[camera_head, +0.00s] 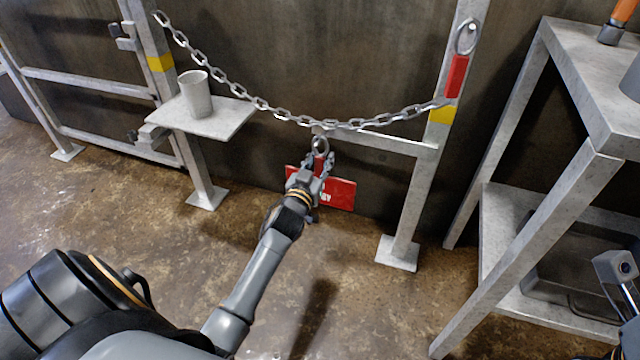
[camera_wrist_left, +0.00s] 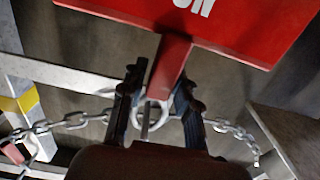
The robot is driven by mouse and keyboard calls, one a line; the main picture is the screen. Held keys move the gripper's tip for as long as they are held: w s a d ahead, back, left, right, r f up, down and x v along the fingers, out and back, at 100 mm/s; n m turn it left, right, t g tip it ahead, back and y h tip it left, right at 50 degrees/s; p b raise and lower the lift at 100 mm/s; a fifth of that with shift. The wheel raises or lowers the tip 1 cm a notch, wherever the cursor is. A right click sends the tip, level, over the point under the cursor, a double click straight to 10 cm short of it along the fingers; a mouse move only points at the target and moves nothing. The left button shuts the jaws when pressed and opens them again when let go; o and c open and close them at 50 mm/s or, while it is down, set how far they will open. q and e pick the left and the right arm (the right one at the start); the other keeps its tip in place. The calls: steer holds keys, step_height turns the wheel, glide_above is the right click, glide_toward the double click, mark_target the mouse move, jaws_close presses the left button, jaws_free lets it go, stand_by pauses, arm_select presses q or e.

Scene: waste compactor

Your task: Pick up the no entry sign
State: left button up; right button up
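The no entry sign (camera_head: 341,193) is a red plate with white lettering, mostly hidden behind my left gripper in the head view. It hangs below the chain by a metal ring (camera_head: 320,146). In the left wrist view the red plate (camera_wrist_left: 235,22) is at the top, and its red neck (camera_wrist_left: 170,66) leads to the ring (camera_wrist_left: 150,113). My left gripper (camera_head: 319,163) is open, with its fingers (camera_wrist_left: 160,78) on either side of the neck and ring. A gap shows beside the left finger; contact at the right finger is unclear. My right gripper (camera_head: 618,280) is partly visible at the right edge.
The chain (camera_head: 268,109) sags between two metal posts. A grey cup (camera_head: 196,94) stands on a small shelf (camera_head: 225,118) at left. A red tag (camera_head: 456,77) hangs on the right post. A metal table (camera_head: 565,55) with a lower shelf stands at right.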

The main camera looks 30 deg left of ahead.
arm_select(q)
jaws_close()
steer(key=shift+r, duration=0.15)
